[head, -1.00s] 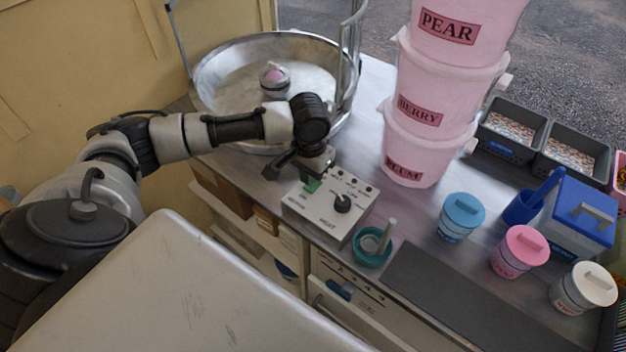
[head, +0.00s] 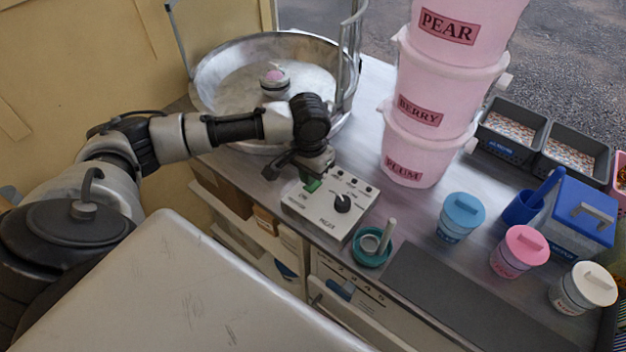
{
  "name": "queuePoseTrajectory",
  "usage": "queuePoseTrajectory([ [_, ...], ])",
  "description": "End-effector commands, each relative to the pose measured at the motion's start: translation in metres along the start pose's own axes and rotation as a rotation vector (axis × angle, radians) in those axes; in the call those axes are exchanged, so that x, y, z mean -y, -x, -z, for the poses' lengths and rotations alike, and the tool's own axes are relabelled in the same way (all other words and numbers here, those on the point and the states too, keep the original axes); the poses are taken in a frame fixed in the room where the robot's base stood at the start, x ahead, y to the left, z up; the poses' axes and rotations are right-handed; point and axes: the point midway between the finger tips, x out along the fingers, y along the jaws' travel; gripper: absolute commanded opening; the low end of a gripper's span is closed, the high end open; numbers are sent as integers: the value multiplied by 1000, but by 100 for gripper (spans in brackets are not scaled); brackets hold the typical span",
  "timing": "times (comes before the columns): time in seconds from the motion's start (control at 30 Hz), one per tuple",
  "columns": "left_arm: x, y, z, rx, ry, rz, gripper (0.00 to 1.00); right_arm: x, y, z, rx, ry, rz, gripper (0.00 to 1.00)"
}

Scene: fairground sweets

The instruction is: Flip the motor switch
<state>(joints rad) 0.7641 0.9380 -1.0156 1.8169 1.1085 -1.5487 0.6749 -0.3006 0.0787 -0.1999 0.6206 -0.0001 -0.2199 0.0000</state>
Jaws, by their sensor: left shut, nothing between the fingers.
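The control box (head: 319,216) is pale grey with a black knob, small round dark parts along its far edge and printed labels. My left gripper (head: 308,177) is shut and empty. The switch's position is hard to make out. My right gripper is not in view.
A large metal bowl (head: 215,95) with a central spinner head stands behind the box. Stacked pink tubs (head: 440,75) rise to the right. A teal cup (head: 370,258) sits close by the box's right corner. Lidded jars (head: 460,217) stand further right, past a dark mat (head: 450,300).

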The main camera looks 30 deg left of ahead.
Motion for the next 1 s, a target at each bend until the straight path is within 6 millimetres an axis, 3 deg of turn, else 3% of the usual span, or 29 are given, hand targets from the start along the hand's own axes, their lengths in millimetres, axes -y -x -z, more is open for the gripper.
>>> queuePoseTrajectory([
  [1.0, 0, -7, 0, 1, 0, 0, 0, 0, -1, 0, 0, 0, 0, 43],
])
